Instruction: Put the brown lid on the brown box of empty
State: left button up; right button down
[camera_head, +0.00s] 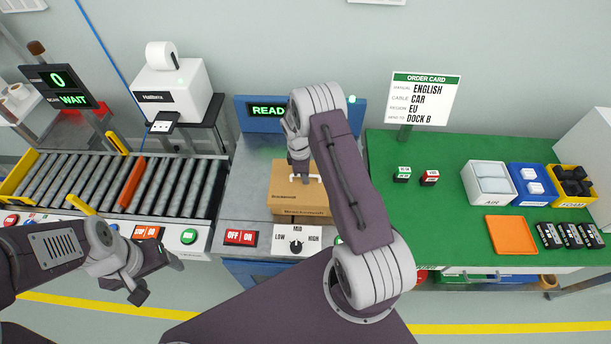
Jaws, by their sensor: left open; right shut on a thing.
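The brown lid (284,192) is over the brown box (289,217), which stands on the grey machine in the middle. Only a strip of the box's front with dark lettering shows below the lid. I cannot tell whether the lid is fully seated or slightly above the rim. My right gripper (301,179) is shut on the lid's pale handle, and its arm hides part of the lid's right side. The box's inside is hidden. My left gripper (157,277) is open and empty at the lower left, in front of the roller conveyor.
The roller conveyor (98,181) with an orange bar is at left, a white label printer (176,92) behind it. The green table (440,222) at right holds an orange tray (511,235), bins and small boxes. Buttons and a LOW-MID-HIGH dial (296,246) line the machine's front.

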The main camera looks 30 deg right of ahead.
jog(key=c, duration=1.4)
grip_release()
jog(key=r, duration=0.3)
jog(key=r+b, duration=0.1)
jog(key=r, duration=0.2)
jog(key=a+r, duration=0.1)
jog(key=r, duration=0.2)
jog(key=shift+w+b, duration=0.3)
